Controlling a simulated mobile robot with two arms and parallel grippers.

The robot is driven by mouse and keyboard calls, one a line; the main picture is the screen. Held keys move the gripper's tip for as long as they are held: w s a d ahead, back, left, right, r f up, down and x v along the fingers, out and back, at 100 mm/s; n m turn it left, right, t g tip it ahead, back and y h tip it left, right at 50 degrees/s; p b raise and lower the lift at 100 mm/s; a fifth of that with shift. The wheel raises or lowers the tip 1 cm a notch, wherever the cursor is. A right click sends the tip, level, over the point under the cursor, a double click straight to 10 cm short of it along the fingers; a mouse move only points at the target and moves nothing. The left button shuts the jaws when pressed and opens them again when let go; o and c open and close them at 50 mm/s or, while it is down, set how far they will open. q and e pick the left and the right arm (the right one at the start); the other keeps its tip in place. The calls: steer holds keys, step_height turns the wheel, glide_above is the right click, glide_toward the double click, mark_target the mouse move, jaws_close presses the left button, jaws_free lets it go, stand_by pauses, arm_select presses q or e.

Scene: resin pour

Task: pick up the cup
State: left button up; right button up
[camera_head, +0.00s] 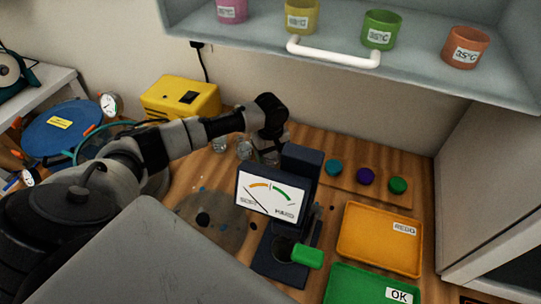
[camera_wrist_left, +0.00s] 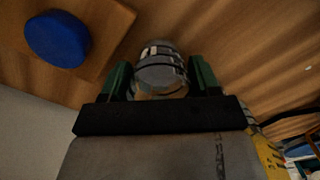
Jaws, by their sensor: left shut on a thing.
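My left gripper (camera_head: 270,148) reaches down behind the meter on the wooden table. In the left wrist view its two dark green fingers (camera_wrist_left: 161,78) are shut on a small grey, see-through cup (camera_wrist_left: 160,70) with dark and white markings. One finger is on each side of the cup. In the head view the held cup is mostly hidden by the gripper and cannot be made out clearly. Two similar clear cups (camera_head: 245,150) (camera_head: 219,145) stand on the table just left of the gripper. My right gripper is not in view.
A dial meter (camera_head: 271,196) stands close in front of the gripper. Right of it, a wooden board carries teal, purple and green discs (camera_head: 365,176). An orange tray (camera_head: 380,240) and a green OK tray (camera_head: 370,288) lie nearer. A yellow box (camera_head: 180,98) is behind left. A shelf (camera_head: 420,75) with coloured pots hangs above.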

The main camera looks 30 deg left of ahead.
arm_select(q)
step_height(320, 180, up, 10)
steer(key=b, duration=0.1)
stand_by(0.5)
